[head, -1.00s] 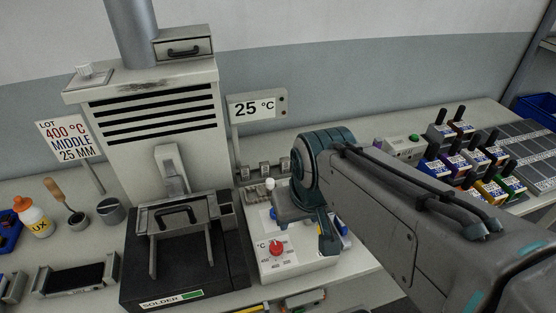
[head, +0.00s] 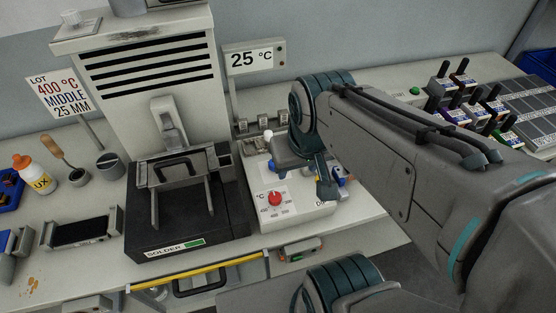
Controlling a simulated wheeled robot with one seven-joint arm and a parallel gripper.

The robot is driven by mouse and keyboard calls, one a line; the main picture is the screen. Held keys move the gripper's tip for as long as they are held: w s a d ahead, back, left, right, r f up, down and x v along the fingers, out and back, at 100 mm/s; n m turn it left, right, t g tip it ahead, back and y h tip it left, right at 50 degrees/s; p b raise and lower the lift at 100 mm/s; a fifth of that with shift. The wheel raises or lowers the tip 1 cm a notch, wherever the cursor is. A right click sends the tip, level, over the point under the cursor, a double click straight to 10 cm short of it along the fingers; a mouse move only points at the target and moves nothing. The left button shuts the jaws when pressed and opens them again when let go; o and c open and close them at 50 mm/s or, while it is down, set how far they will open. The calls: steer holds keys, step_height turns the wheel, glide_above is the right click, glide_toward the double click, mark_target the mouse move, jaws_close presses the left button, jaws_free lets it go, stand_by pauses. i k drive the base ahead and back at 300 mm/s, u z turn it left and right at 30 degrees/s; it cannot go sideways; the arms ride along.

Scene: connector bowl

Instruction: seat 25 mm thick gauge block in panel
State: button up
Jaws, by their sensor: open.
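The white panel (head: 297,215) stands right of the black solder unit, with a red knob (head: 275,199) among temperature marks on its top. Several small metal pieces stand in a rack (head: 243,126) behind it; I cannot tell which, if any, is the 25 mm gauge block. My gripper (head: 323,186) is open above the right part of the panel, pointing down. My arm and gripper hide much of the panel's back and right side, including a blue part (head: 340,176). I cannot see anything between the jaws.
The black solder unit (head: 150,232) with its handles stands left of the panel. A yellow rail (head: 195,270) runs along the front. Several coloured handled blocks (head: 490,110) stand at right.

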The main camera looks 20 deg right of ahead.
mark_target(301, 188)
steer(key=k, duration=1)
steer(key=z, duration=1)
steer(key=i, duration=0.7)
steer(key=u, duration=1)
steer(key=i, duration=0.5)
